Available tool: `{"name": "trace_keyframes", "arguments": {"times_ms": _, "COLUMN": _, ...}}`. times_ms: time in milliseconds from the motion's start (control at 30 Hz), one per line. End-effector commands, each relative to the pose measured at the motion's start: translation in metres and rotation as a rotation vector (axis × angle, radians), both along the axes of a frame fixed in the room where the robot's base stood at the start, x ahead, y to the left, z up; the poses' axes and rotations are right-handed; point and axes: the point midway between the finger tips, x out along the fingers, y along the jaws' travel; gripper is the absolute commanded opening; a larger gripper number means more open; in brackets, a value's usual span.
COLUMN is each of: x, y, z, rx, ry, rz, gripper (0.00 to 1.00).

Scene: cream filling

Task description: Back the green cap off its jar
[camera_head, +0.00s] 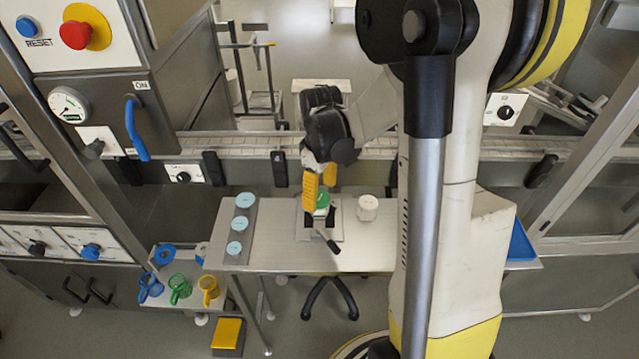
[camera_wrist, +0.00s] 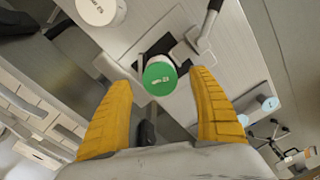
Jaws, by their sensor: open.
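The green cap (camera_wrist: 160,79) faces my camera in the wrist view, with a little of the pale jar (camera_wrist: 153,60) visible behind its rim. In the head view the green cap (camera_head: 322,200) shows beside my yellow fingers, on a jar in a small clamp fixture (camera_head: 331,230) with a dark lever. My gripper (camera_wrist: 164,108) is open. Its two yellow fingers stand apart on either side of the cap in the picture, with clear gaps. In the head view my gripper (camera_head: 319,190) is above the fixture, and partly hides the jar.
A white-lidded jar (camera_head: 367,207) stands on the table (camera_head: 280,240) right of the fixture; its lid also shows in the wrist view (camera_wrist: 100,8). A grey strip with several light-blue lids (camera_head: 241,223) lies to the left. Coloured cups (camera_head: 180,289) sit on a lower shelf.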

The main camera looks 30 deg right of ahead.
Motion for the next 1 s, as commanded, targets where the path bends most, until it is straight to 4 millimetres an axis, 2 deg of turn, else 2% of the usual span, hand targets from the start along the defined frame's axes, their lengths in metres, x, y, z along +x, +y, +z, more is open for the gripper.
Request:
{"name": "trace_keyframes", "arguments": {"times_ms": 33, "x": 0.0000, "y": 0.0002, "z": -0.0078, "rx": 0.000, "ry": 0.000, "rz": 0.000, "gripper": 0.71}}
{"name": "trace_keyframes", "arguments": {"times_ms": 167, "x": -0.0002, "y": 0.0003, "z": -0.0154, "rx": 0.000, "ry": 0.000, "rz": 0.000, "gripper": 0.71}}
{"name": "trace_keyframes", "arguments": {"times_ms": 467, "x": -0.0002, "y": 0.0004, "z": -0.0166, "rx": 0.000, "ry": 0.000, "rz": 0.000, "gripper": 0.71}}
{"name": "trace_keyframes", "arguments": {"times_ms": 667, "x": -0.0002, "y": 0.0004, "z": -0.0165, "rx": 0.000, "ry": 0.000, "rz": 0.000, "gripper": 0.15}}
{"name": "trace_keyframes", "arguments": {"times_ms": 800, "x": -0.0003, "y": 0.0004, "z": -0.0165, "rx": 0.000, "ry": 0.000, "rz": 0.000, "gripper": 0.14}}
{"name": "trace_keyframes", "arguments": {"times_ms": 833, "x": -0.0003, "y": 0.0004, "z": -0.0165, "rx": 0.000, "ry": 0.000, "rz": -0.001, "gripper": 0.33}}
{"name": "trace_keyframes", "arguments": {"times_ms": 900, "x": -0.0003, "y": 0.0003, "z": -0.0165, "rx": 0.000, "ry": 0.000, "rz": -0.001, "gripper": 0.16}}
{"name": "trace_keyframes", "arguments": {"times_ms": 1000, "x": -0.0003, "y": 0.0003, "z": -0.0166, "rx": 0.000, "ry": 0.000, "rz": 0.006, "gripper": 0.16}}
